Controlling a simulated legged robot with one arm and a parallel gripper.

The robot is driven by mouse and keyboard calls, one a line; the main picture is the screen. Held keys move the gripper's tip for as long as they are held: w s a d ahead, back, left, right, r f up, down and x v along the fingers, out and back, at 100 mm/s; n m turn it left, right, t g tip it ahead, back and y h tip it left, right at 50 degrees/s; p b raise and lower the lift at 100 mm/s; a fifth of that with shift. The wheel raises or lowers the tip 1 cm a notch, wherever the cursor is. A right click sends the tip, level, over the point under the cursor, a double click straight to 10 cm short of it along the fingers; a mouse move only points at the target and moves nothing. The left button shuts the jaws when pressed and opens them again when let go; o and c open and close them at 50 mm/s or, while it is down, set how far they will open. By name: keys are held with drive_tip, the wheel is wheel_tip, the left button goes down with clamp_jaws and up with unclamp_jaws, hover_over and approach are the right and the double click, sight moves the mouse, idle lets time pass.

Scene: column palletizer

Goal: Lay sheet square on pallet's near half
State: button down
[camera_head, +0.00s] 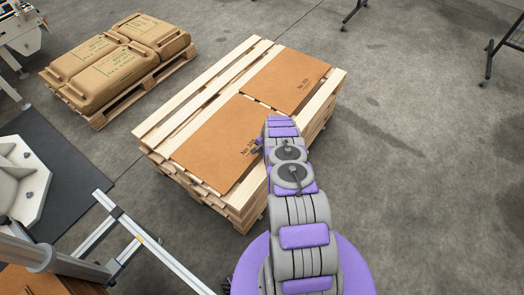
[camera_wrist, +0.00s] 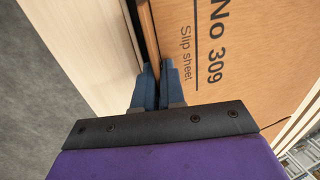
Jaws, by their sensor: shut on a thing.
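The pallet (camera_head: 163,134) is a stack of pale wooden pallets, standing at the centre of the head view. A brown slip sheet (camera_head: 205,150) lies over its near half, its edges looking roughly in line with the boards. A second brown sheet (camera_head: 290,75) lies on the far half, close to the first one's far edge. My gripper (camera_head: 259,148) is at the right edge of the near sheet. In the wrist view my gripper's blue fingers (camera_wrist: 157,83) are shut on the edge of the sheet (camera_wrist: 225,45), printed "No 309 Slip sheet". My arm hides part of the pallet's right side.
A smaller pallet with several brown sacks (camera_head: 120,60) stands at the upper left. A metal frame (camera_head: 140,235) and a dark mat (camera_head: 65,165) are at the lower left. Dark stands (camera_head: 490,60) are at the upper right. The grey floor right of the pallet is clear.

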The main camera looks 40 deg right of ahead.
drive_tip(key=c, duration=1.5)
unclamp_jaws()
drive_tip(key=shift+a, duration=0.15)
drive_tip(key=o, duration=0.4)
drive_tip(key=shift+c, duration=0.2)
